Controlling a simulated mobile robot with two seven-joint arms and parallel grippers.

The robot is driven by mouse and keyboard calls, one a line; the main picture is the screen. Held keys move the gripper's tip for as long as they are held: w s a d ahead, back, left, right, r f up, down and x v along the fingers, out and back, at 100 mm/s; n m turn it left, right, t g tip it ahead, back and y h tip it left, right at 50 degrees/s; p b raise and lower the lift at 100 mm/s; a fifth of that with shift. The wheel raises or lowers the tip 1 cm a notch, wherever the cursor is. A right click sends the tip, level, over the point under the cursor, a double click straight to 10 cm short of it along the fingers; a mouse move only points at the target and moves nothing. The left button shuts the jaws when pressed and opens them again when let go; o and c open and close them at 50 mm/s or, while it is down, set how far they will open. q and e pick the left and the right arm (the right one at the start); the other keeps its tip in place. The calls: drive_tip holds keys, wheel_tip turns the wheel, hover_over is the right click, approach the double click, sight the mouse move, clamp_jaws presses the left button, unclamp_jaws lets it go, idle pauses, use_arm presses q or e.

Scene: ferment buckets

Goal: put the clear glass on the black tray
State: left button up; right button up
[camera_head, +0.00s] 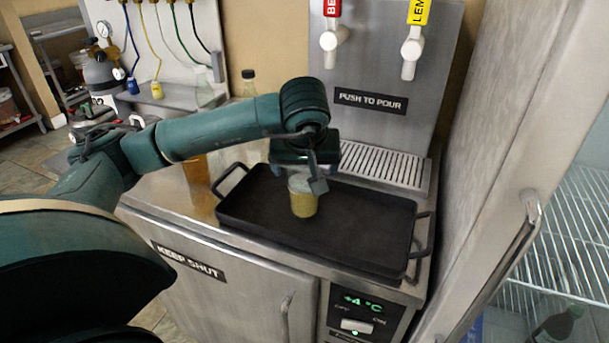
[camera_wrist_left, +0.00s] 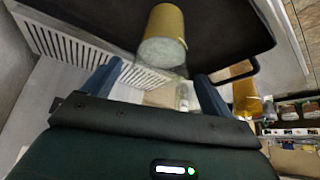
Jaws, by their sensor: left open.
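A clear glass with yellowish contents (camera_head: 303,201) appears to stand upright on the black tray (camera_head: 360,222), left of its middle; it also shows in the left wrist view (camera_wrist_left: 163,38). My left gripper (camera_head: 309,178) is just above the glass, with a finger beside its rim and part of the rim hidden. In the left wrist view the two blue fingers (camera_wrist_left: 158,72) are spread apart, and the glass is beyond their tips, not clasped. The tray also shows there (camera_wrist_left: 225,30). My right gripper is in neither view.
An amber glass (camera_head: 196,168) stands left of the tray on the steel counter. The dispenser with its drip grille (camera_head: 375,165) rises behind the tray. A fridge door with a handle (camera_head: 525,235) stands close on the right. The tray's right part is empty.

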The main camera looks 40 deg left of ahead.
use_arm(q)
drive_tip(key=v, duration=0.6)
drive_tip(key=shift+s+r, duration=0.2)
drive_tip(key=shift+r, duration=0.15)
drive_tip(key=shift+d, duration=0.15)
